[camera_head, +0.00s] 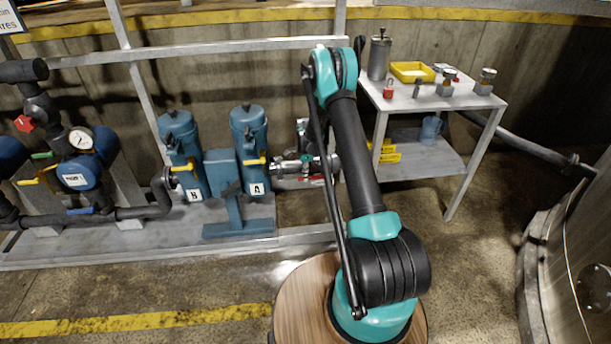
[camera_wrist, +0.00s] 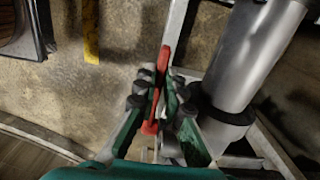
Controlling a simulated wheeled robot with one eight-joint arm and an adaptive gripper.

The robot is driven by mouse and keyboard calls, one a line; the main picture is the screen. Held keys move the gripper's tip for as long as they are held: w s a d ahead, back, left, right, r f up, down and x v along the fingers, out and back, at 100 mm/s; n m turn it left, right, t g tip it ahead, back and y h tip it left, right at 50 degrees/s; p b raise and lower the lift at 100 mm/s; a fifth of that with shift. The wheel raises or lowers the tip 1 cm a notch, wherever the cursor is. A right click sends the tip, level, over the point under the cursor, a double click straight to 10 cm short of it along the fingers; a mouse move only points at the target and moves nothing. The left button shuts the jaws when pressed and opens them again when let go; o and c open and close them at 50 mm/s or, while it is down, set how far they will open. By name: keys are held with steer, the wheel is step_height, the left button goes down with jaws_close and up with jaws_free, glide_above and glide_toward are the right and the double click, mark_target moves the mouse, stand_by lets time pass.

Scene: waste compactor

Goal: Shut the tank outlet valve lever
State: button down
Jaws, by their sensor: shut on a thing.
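A red lever (camera_wrist: 164,58) stands between the fingers of my gripper (camera_wrist: 158,94) in the wrist view. The gripper's dark pads are closed on it from both sides, and the lever's tip sticks out past them. A wide grey pipe (camera_wrist: 256,55) with a dark collar (camera_wrist: 226,118) lies just right of the gripper. In the head view a red strip (camera_head: 312,180) shows beside the grey pipe fittings (camera_head: 292,167), left of my arm. My gripper cannot be made out clearly there. No label on the lever can be read.
Blue canisters (camera_head: 251,140) and a gauge (camera_head: 80,141) with dark pipework stand at left. A metal cart (camera_head: 455,106) with a yellow tray (camera_head: 412,72) and small parts stands behind my arm at right. A large round metal tank (camera_head: 585,250) fills the right edge. Floor in front is clear.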

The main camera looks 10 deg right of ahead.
steer(key=shift+d+r, duration=0.1)
steer(key=shift+d+r+y, duration=0.25)
steer(key=shift+r+y, duration=0.25)
steer(key=shift+y, duration=0.3)
steer(key=shift+d+r+y, duration=0.1)
steer(key=shift+r+y, duration=0.45)
steer(key=shift+y, duration=0.15)
steer(key=c, duration=1.6)
jaws_free()
steer(key=v, duration=1.2)
